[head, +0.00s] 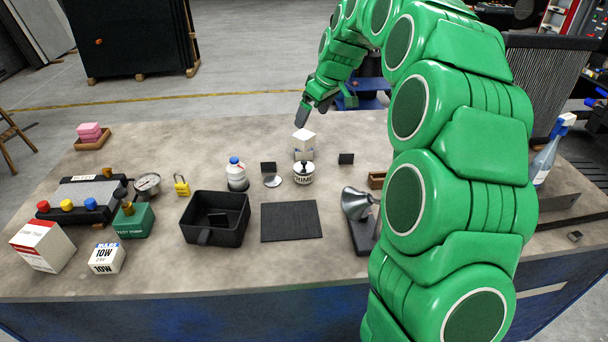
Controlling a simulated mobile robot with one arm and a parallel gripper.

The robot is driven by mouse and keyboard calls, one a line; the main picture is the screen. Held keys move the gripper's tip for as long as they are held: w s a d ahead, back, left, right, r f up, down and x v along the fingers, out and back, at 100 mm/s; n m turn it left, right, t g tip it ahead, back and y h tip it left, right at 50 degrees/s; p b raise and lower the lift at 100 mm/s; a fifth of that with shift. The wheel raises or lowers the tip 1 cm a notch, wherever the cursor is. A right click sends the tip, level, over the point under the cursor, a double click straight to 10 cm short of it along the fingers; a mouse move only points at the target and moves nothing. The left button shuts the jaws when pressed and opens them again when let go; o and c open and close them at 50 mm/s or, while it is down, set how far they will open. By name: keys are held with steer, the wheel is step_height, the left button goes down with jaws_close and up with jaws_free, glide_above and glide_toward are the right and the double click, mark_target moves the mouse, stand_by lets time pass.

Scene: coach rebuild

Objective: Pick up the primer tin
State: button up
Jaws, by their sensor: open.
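The primer tin (303,177) is a small white tin with dark lettering and a dark top piece. It stands upright on the worktable near the middle of the far half. A white block (304,139) appears just behind and above it; I cannot tell what holds that block up. My gripper (323,110) is open, with dark fingers apart, above the far part of the table. It is beyond the tin in the picture and apart from it. Nothing shows between the fingers.
Close to the tin are a blue-capped white bottle (237,174), a round silver disc (272,181) and small dark blocks (346,158). A black mat (290,222), a black bin (216,238) and a metal horn-shaped item (357,205) lie nearer. My green arm covers the right side.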

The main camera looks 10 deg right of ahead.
glide_toward(304, 165)
steer(key=f, duration=0.1)
steer(key=w+f, duration=0.1)
steer(key=f, duration=0.1)
steer(key=w+f, duration=0.1)
steer(key=f, duration=0.1)
steer(key=shift+a, duration=0.15)
steer(key=shift+x, duration=1.25)
steer(key=shift+a+x, duration=0.15)
steer(key=shift+x, duration=1.2)
steer(key=shift+a+x, duration=0.15)
steer(key=shift+x, duration=1.25)
steer(key=shift+r, duration=0.2)
steer(key=shift+c, duration=0.2)
jaws_close()
steer(key=shift+r, duration=0.1)
